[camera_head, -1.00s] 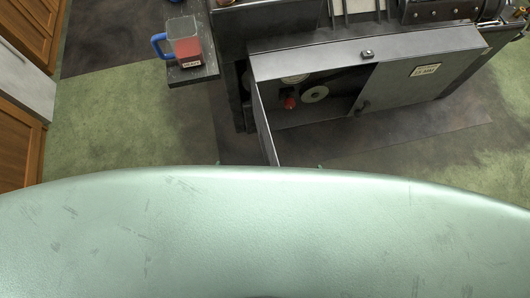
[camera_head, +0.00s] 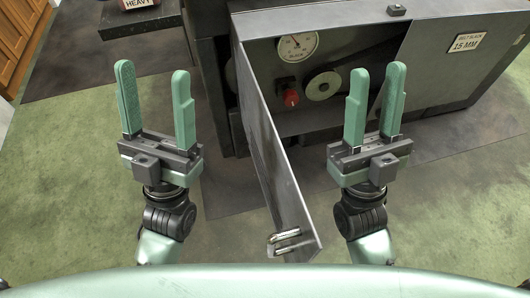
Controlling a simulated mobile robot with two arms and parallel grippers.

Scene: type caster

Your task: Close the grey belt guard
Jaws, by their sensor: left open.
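The grey belt guard (camera_head: 272,150) is a thin hinged door standing open from the dark grey machine (camera_head: 450,60). It sticks out toward me, with a small metal latch or handle (camera_head: 288,240) near its free end. The opening beside it shows a round gauge, a red knob (camera_head: 291,98) and a pale pulley wheel (camera_head: 323,86). My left gripper (camera_head: 155,92) is open and empty, left of the guard and apart from it. My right gripper (camera_head: 373,92) is open and empty, right of the guard, in front of the opening.
A dark shelf (camera_head: 142,22) with a block marked "HEAVY" is at the upper left. A label reading "15 MM" (camera_head: 466,44) is on the machine's right panel. Wooden cabinets (camera_head: 20,45) stand at the far left. Green floor (camera_head: 70,150) is clear at left.

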